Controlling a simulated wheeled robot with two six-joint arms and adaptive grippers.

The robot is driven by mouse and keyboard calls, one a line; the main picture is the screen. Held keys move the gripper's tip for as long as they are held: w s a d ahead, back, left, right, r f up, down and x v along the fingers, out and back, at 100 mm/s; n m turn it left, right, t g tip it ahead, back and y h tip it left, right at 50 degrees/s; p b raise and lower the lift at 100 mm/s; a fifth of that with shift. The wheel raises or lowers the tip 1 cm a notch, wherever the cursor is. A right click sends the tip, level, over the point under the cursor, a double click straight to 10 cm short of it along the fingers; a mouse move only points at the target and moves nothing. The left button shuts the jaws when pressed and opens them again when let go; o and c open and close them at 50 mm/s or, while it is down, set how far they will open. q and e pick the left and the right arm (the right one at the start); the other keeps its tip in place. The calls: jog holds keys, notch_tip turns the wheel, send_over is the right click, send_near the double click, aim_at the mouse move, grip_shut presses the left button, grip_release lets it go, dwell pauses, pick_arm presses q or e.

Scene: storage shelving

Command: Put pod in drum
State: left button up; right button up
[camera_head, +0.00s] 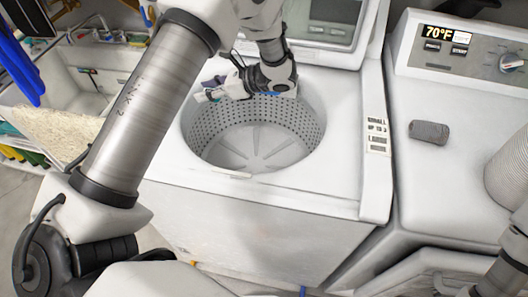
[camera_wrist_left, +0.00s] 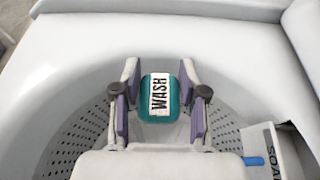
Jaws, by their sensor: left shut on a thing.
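The teal pod (camera_wrist_left: 147,116) with a white WASH label sits between the two fingers of my left gripper (camera_wrist_left: 160,97) in the left wrist view. The gripper is shut on it. In the head view my left gripper (camera_head: 218,88) is over the far left part of the open drum (camera_head: 258,125), at its rim; the pod is not clear there. The drum is a round metal tub with perforated walls and a ribbed floor. Its perforated wall also shows in the left wrist view (camera_wrist_left: 80,142). My right gripper is not in view.
The white washer top (camera_head: 330,175) surrounds the drum. A dryer (camera_head: 450,180) stands at the right, with a grey block (camera_head: 429,132) on top. A sink basin (camera_head: 95,85) is at the left. A white lettered piece (camera_wrist_left: 275,150) is close beside my left gripper.

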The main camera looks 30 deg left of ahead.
pick_arm(q)
notch_tip(320, 180, down, 24)
jog(key=b, duration=0.6)
jog(key=shift+w, duration=0.1)
jog(key=shift+f+b, duration=0.65)
jog(key=shift+b, duration=0.1)
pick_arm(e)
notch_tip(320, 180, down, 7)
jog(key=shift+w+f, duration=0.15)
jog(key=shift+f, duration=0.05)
pick_arm(q)
jog(key=o, duration=0.9)
